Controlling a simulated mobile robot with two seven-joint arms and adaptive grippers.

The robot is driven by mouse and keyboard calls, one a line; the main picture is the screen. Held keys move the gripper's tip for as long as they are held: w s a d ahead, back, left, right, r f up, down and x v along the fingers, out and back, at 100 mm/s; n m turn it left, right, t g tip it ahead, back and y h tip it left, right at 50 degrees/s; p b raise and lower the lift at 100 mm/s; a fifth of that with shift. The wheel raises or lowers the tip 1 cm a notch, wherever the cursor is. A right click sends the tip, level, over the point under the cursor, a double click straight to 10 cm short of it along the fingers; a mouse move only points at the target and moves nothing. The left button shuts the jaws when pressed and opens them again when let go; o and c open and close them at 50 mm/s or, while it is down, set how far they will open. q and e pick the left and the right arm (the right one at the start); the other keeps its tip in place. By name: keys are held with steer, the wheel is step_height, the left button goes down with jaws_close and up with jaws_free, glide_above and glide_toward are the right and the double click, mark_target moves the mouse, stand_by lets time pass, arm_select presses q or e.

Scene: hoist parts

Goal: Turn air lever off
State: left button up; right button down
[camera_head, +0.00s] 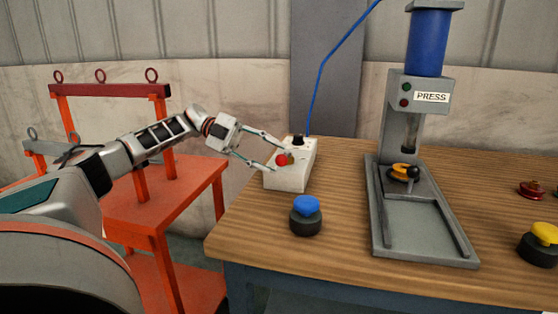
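A white air box (289,178) stands near the left end of the wooden table. A red knob or lever (282,160) shows on its front, a black fitting (298,140) is on top, and a blue air hose (319,76) rises behind it. My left gripper (280,157) reaches in from the left with its fingers apart, one above and one below the red part. Whether the fingers touch it I cannot tell. My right gripper is not in view.
A grey press (427,251) with a blue cylinder (429,43) stands right of the box, an orange and black part in it. A blue-topped part (306,215), a red part (531,190) and a yellow-topped part (541,243) are on the wooden table (345,240). An orange rack (170,202) stands left.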

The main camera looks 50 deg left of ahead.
arm_select(q)
steer(key=shift+v, duration=1.85)
